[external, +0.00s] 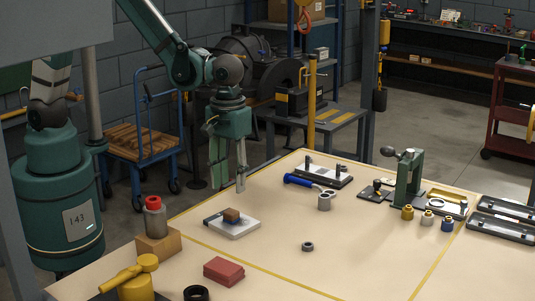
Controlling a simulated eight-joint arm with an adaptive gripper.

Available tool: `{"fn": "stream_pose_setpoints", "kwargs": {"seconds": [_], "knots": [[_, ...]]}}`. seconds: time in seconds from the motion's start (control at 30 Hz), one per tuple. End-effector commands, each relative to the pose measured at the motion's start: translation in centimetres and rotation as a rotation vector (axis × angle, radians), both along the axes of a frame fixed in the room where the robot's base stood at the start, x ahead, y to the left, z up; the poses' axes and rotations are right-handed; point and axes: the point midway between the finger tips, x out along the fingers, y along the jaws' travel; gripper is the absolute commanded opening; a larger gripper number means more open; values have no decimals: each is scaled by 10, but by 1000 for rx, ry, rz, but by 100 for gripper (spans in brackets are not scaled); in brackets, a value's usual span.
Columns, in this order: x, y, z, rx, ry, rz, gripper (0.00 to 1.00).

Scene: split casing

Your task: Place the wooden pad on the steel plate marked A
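A small brown wooden block (232,214), which looks like the wooden pad, rests on a pale grey slab (238,230) with a dark left edge, near the left side of the table. I cannot read any letter A on a plate, so I cannot tell which one is the steel plate marked A. My gripper (229,188) points down above the table's far left edge, behind the block and apart from it. Its two fingers are spread, with nothing seen between them.
A larger wood block (169,242) bears a red-capped bottle (154,217). Nearby are a red block (224,271) and a yellow tool (137,283). The table's front middle is mostly clear.

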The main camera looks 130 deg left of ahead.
Motion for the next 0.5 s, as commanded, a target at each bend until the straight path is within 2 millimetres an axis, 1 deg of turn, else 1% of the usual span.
{"fn": "stream_pose_setpoints", "kwargs": {"seconds": [0.03, 0.2, 0.33, 0.5], "knots": [[-1, 0, 7, 0, 0, 0, 36], [0, 0, 24, 0, 0, 0, 36], [0, 0, 32, 0, 0, 0, 36], [0, 0, 35, 0, 0, 0, 36]]}}
